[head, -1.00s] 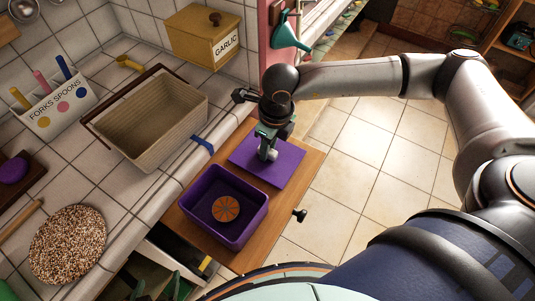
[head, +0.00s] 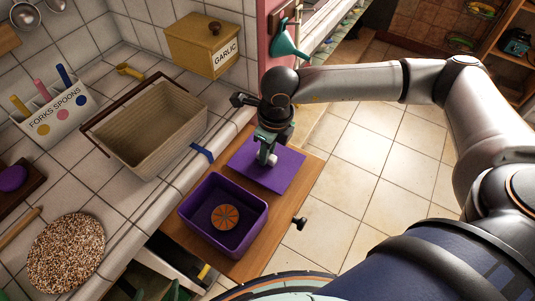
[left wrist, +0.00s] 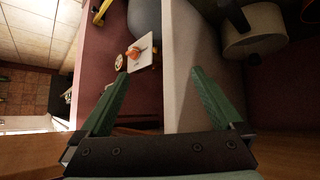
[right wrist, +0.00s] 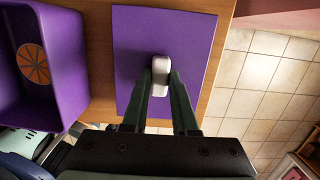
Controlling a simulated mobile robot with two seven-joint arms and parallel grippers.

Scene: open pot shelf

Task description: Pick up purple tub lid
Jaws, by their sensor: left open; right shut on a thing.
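The purple tub lid (head: 284,172) is a flat square with a white knob (right wrist: 160,66). It appears to lie flat on the wooden board, and it also fills the middle of the right wrist view (right wrist: 195,45). My right gripper (head: 268,158) points down over the lid and is shut on the knob. The purple tub (head: 245,234) stands open beside the lid, with an orange wheel-like mark inside. In the left wrist view my left gripper (left wrist: 165,85) is open and empty.
The wooden board (head: 302,185) juts out from the tiled counter and has a dark knob. A beige basket (head: 150,150), a garlic box (head: 190,45) and a speckled round mat (head: 65,252) are on the counter. A pale pot (left wrist: 252,35) is near my left gripper. Tiled floor lies to the right.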

